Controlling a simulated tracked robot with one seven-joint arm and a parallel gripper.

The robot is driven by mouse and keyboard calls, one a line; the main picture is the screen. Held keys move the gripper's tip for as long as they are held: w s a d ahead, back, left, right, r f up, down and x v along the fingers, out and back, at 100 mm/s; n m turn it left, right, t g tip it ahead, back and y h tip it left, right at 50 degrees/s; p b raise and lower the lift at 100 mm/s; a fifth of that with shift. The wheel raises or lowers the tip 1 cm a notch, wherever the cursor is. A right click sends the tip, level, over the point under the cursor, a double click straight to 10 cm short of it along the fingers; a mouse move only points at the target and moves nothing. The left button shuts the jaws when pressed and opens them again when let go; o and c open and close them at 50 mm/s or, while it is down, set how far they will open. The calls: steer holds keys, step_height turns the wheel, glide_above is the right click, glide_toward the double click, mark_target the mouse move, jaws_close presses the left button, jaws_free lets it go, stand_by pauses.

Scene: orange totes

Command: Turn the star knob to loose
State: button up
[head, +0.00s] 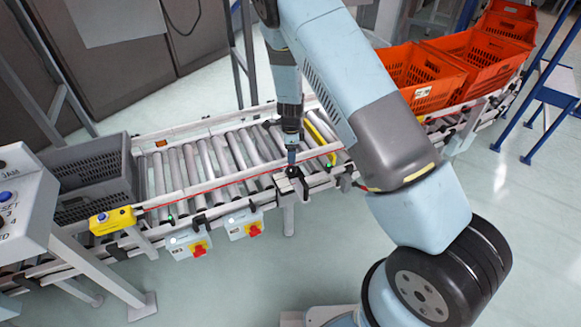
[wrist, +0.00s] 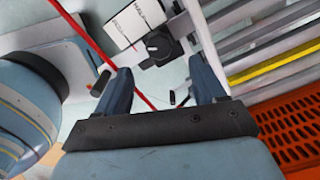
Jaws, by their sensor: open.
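The star knob (wrist: 158,45) is a small black knob on a bracket at the conveyor's near rail. A white label plate (wrist: 128,24) with dark print lies beside it; the print is too small to read. In the head view the knob (head: 291,172) shows as a dark spot under my gripper (head: 291,157). In the wrist view my gripper (wrist: 162,68) is open, its two blue-grey fingers spread apart and nothing between them. The knob appears ahead of the gap between the fingertips. I cannot tell how far above it they are.
A red cord (head: 240,179) runs along the near rail. Red rotary switches (head: 199,250) hang below it. A grey crate (head: 90,175) stands at the conveyor's left, orange totes (head: 425,80) at its right. A yellow bar (head: 320,134) crosses the rollers.

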mark_target(291, 168)
step_height(291, 168, down, 8)
steer(key=shift+f, duration=0.1)
stand_by(0.4)
steer(key=c, duration=1.1)
